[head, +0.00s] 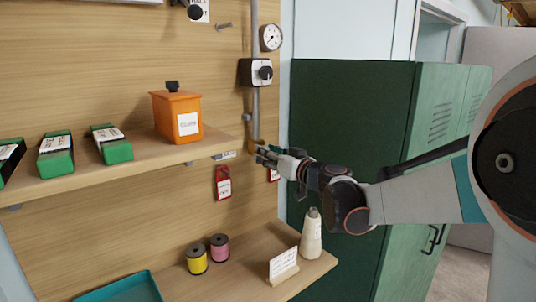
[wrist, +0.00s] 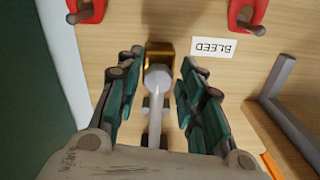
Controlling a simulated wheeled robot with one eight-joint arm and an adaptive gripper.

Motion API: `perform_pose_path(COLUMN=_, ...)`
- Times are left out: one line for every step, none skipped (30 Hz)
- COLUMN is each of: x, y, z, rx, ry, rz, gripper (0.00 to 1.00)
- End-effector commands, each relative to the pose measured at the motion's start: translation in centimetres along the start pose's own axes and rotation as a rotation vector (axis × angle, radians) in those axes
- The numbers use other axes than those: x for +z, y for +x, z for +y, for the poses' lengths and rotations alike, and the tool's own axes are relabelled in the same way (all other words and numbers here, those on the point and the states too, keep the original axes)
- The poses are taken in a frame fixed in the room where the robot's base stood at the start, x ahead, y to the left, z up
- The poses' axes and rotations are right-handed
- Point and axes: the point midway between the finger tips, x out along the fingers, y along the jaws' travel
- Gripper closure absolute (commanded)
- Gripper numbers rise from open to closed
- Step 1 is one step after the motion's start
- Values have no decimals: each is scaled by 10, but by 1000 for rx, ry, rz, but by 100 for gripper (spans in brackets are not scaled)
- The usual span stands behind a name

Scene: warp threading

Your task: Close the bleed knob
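A brass fitting (wrist: 161,62) sits at the lower end of a grey pipe on the wooden wall, with a rounded pale grey part (wrist: 157,78) in front of it. An upside-down BLEED label (wrist: 213,48) is beside it in the wrist view. My gripper (wrist: 162,57) is open, its green-padded fingers on either side of the fitting with visible gaps. In the head view my gripper (head: 266,152) is at the pipe's lower end, where the brass (head: 256,145) shows. I cannot tell the knob's turn position.
Red tags (head: 222,184) hang below. A shelf (head: 80,172) with an orange box (head: 176,113) is left. A pale bottle (head: 311,235) stands on the lower shelf. A green cabinet (head: 350,110) is right.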

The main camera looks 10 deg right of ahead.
Motion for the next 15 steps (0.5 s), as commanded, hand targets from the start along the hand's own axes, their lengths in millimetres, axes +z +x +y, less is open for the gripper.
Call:
perform_pose_path(x=0, y=0, z=0, rx=0, ry=1, rz=1, gripper=55)
perform_pose_path(x=-1, y=0, z=0, rx=1, ry=1, rz=1, gripper=55)
perform_pose_path(x=-1, y=1, z=0, rx=1, ry=2, rz=1, gripper=55)
perform_pose_path(x=-1, y=1, z=0, rx=1, ry=2, rz=1, gripper=55)
perform_pose_path(x=-2, y=1, z=0, rx=1, ry=3, rz=2, gripper=55)
perform_pose_path(x=-2, y=1, z=1, rx=1, ry=3, rz=2, gripper=55)
perform_pose_path(x=-2, y=1, z=1, rx=1, ry=3, rz=2, gripper=55)
perform_pose_path(x=-2, y=1, z=1, rx=1, ry=4, rz=2, gripper=55)
perform_pose_path(x=-2, y=1, z=1, rx=1, ry=4, rz=2, gripper=55)
perform_pose_path(x=-2, y=0, z=1, rx=1, ry=4, rz=2, gripper=55)
perform_pose_path(x=-2, y=0, z=1, rx=2, ry=4, rz=3, gripper=55)
perform_pose_path(x=-3, y=-3, z=1, rx=2, ry=4, rz=3, gripper=55)
perform_pose_path(x=-3, y=-5, z=1, rx=2, ry=4, rz=3, gripper=55)
perform_pose_path(x=-3, y=-8, z=1, rx=2, ry=5, rz=3, gripper=55)
perform_pose_path(x=-3, y=-14, z=2, rx=3, ry=5, rz=3, gripper=55)
